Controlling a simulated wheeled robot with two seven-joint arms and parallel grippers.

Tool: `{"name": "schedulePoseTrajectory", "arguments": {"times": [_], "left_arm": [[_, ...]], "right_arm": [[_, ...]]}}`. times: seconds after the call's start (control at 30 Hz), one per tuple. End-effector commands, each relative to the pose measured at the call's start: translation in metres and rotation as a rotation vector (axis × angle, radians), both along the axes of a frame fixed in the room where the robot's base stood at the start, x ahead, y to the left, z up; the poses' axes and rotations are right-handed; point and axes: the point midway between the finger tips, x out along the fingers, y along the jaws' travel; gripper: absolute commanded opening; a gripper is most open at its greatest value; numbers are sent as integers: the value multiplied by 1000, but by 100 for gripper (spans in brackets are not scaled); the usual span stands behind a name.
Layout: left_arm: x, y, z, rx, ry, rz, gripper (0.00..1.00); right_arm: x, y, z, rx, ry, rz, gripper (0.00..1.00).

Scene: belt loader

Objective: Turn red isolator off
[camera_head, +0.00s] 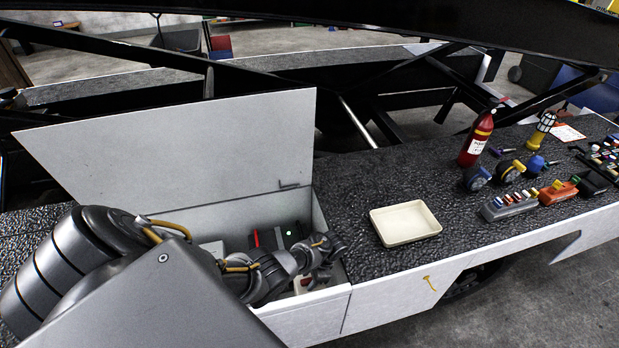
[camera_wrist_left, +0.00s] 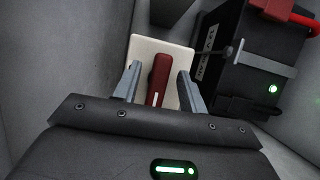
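The red isolator (camera_wrist_left: 161,75) is a dark red handle on a cream plate (camera_wrist_left: 146,45), seen in the left wrist view. The handle stands nearly in line with the fingers, with a small white mark at its near end. My left gripper (camera_wrist_left: 157,84) is open, with one grey finger on each side of the handle and small gaps visible. In the head view my left arm reaches into an open white compartment (camera_head: 318,212), and the wrist largely hides the isolator. My right gripper is not in view.
A black battery (camera_wrist_left: 232,60) with a red terminal cover and a green light stands right beside the isolator. Compartment walls are close around the gripper. The raised lid (camera_head: 180,150) stands behind my arm. A cream tray (camera_head: 405,223), fire extinguisher (camera_head: 477,137) and several small items lie on the deck.

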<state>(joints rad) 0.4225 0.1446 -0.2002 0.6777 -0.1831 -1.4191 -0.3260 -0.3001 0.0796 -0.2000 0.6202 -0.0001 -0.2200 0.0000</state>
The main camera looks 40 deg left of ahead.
Motion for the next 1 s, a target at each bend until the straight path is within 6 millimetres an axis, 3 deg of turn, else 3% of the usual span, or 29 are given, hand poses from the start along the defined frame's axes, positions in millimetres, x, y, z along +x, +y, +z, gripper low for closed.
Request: {"name": "schedulePoseTrajectory", "arguments": {"times": [0.23,0.7,1.0], "left_arm": [[3,-1,7,0,-2,0,42],[29,-19,83,-1,-3,0,42],[35,-23,100,0,0,-1,42]], "right_arm": [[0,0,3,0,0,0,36],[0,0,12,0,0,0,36],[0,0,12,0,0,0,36]]}}
